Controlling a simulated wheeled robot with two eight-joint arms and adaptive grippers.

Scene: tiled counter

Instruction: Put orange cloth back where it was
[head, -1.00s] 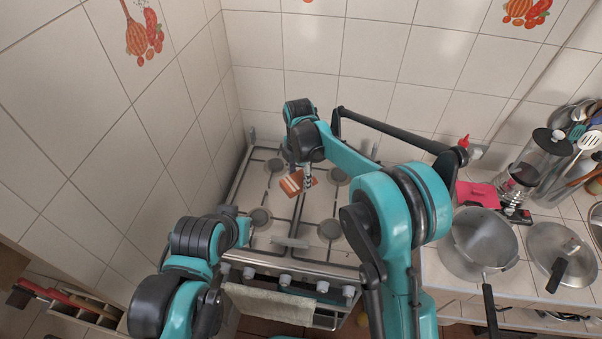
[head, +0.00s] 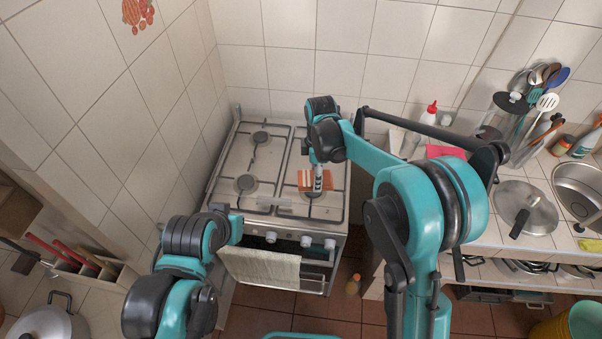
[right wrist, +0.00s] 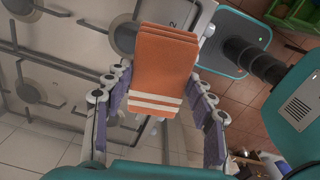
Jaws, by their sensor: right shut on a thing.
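The orange cloth (head: 304,181), folded with white stripes, is in my right gripper (head: 318,178), above the front right part of the stove (head: 262,165) in the head view. In the right wrist view the cloth (right wrist: 163,62) hangs between the two fingers of the right gripper (right wrist: 158,85), its striped end nearer the wrist. I cannot tell its height above the stove. My left arm (head: 190,240) is at the lower left, in front of the stove; its fingers are not clear enough to read.
A pale towel (head: 262,268) hangs on the oven front. To the right, the counter holds a pink item (head: 445,152), a red-capped bottle (head: 429,115), a lidded pan (head: 527,207), utensils and a sink (head: 580,190). The stove's left side is clear.

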